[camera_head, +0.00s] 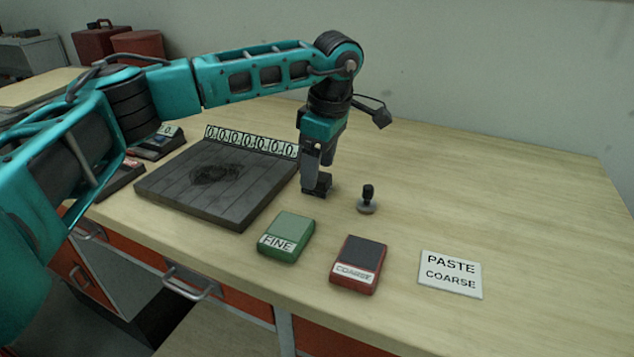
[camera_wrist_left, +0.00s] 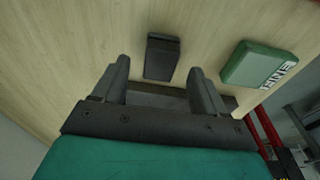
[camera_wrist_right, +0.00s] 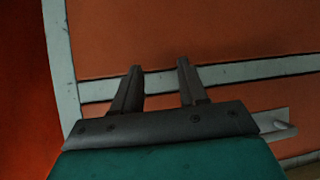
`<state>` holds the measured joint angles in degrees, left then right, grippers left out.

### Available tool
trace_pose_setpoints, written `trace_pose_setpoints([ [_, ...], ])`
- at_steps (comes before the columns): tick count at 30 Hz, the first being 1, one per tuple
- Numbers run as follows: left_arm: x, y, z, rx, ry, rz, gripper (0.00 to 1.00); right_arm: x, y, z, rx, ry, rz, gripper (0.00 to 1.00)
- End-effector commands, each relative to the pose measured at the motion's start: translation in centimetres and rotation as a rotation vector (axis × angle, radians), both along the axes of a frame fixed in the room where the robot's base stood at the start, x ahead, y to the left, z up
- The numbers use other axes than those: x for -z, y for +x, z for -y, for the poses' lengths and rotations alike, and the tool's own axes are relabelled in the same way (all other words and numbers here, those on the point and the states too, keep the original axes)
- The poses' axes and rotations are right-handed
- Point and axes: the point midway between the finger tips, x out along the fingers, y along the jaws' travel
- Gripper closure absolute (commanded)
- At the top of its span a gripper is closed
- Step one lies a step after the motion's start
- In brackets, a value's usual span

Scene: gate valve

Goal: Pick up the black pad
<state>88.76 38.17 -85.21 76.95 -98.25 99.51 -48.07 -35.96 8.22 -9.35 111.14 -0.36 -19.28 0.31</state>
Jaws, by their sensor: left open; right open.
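The black pad is a small dark block (camera_head: 317,188) on the wooden bench, just right of the dark slatted board. In the left wrist view the black pad (camera_wrist_left: 162,55) lies ahead, between the fingertips as seen there. My left gripper (camera_head: 319,160) points down over the pad with its fingers apart. In its wrist view the left gripper (camera_wrist_left: 160,68) holds nothing. Whether the fingers touch the pad is unclear. My right gripper (camera_wrist_right: 159,76) shows only in its wrist view, open and empty, facing orange drawer fronts.
A green FINE block (camera_head: 286,238), a red COARSE block (camera_head: 358,264) and a PASTE COARSE card (camera_head: 450,275) lie along the front. A small black-knobbed stamp (camera_head: 367,199) stands right of the pad. The slatted board (camera_head: 205,192) is left. The bench's right side is clear.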

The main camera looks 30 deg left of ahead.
Motion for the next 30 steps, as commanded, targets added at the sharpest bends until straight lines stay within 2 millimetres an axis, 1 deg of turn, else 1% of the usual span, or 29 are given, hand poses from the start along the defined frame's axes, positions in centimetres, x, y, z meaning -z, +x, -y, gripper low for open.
trace_pose_setpoints([
  [1, 0.9, -0.1, 0.0, 0.001, 0.001, -0.002, 0.28, -0.1, 0.0, 0.0, 0.000, 0.000, 0.000, 0.57],
  [3, 1.9, -0.1, -0.2, -0.001, 0.001, -0.002, 0.28, -0.1, 0.0, 0.0, 0.000, 0.000, 0.000, 0.57],
  [6, 2.7, -0.1, -0.3, 0.000, 0.000, -0.001, 0.28, -0.1, 0.0, 0.0, 0.000, 0.000, 0.000, 0.57],
  [14, 3.0, -0.1, -0.3, 0.000, 0.000, 0.000, 0.28, -0.1, 0.1, 0.0, 0.000, 0.000, 0.002, 0.57],
  [30, 2.9, -0.1, -0.3, 0.000, 0.000, 0.001, 0.78, -0.2, 0.2, 0.0, 0.000, 0.000, 0.005, 0.57],
])
